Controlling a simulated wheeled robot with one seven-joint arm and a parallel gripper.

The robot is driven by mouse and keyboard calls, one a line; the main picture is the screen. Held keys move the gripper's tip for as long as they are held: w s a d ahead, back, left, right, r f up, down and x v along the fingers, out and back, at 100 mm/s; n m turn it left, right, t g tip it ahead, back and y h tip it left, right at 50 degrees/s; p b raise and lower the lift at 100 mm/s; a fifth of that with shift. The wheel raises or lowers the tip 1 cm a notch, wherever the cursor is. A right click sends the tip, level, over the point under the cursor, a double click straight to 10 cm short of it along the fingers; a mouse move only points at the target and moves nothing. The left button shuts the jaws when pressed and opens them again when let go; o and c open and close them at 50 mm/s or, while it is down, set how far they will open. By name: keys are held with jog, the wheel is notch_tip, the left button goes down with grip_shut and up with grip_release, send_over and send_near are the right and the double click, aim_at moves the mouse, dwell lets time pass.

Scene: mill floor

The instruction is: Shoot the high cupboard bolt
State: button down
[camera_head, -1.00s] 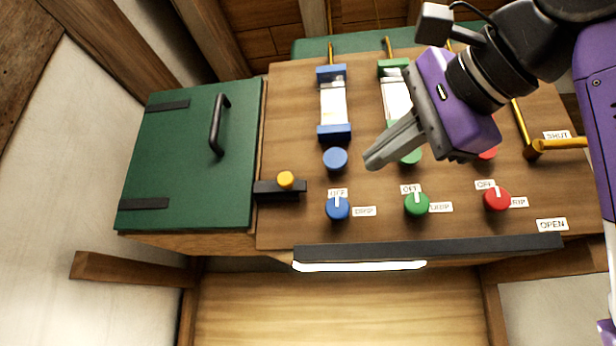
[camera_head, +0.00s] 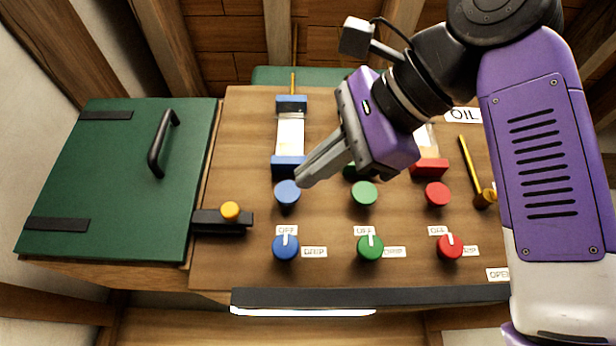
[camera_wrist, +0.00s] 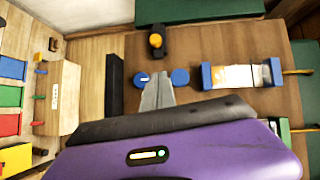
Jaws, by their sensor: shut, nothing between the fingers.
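The green cupboard door (camera_head: 125,180) with its black handle (camera_head: 163,143) is closed at the left of the wooden panel. The black bolt (camera_head: 222,221) with its yellow knob (camera_head: 230,211) sits at the door's lower right edge, its left end reaching the edge of the door. My gripper (camera_head: 302,180) is shut and empty, up and to the right of the bolt, in front of the upper blue knob (camera_head: 287,194). In the wrist view, the gripper's fingertips (camera_wrist: 158,76) point toward the panel, and the yellow knob (camera_wrist: 156,41) shows beyond them.
Blue (camera_head: 285,247), green (camera_head: 370,247) and red (camera_head: 449,246) dials line the panel's lower part. A blue-ended sight glass (camera_head: 290,133) stands above. A dark ledge with a lit strip (camera_head: 303,312) runs below. The space before the door is clear.

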aim_at(220, 215)
jog(key=w+a+f+p, duration=0.1)
jog(key=w+a+p, duration=0.3)
jog(key=w+a, duration=0.2)
jog(key=shift+w+a+f, duration=0.2)
jog(key=shift+w+a, duration=0.1)
jog(key=shift+a, duration=0.65)
jog(key=shift+a, duration=2.3)
jog(key=shift+w, duration=0.1)
